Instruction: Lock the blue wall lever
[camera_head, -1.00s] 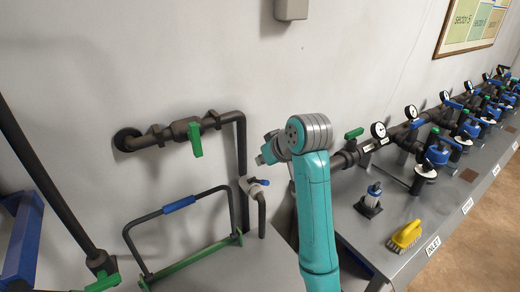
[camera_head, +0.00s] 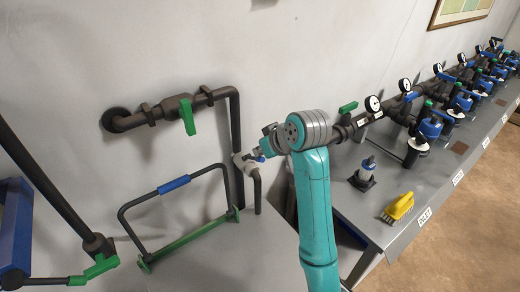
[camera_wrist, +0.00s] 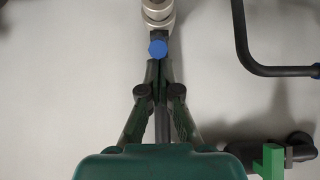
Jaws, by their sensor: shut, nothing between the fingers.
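The blue wall lever (camera_head: 260,159) is a short blue handle on a pale valve (camera_head: 245,162) on a dark pipe by the wall. In the wrist view its round blue end (camera_wrist: 158,48) shows below the beige valve body (camera_wrist: 158,12). My gripper (camera_wrist: 158,66) is shut and empty, its dark green fingertips together just under the blue end in the picture. I cannot tell whether they touch it. In the head view the fingers are hidden by my wrist, which is close to the lever's right side.
A wall pipe valve with a green handle (camera_head: 187,116) is up left. A dark frame with a blue grip (camera_head: 174,184) stands left of the lever.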

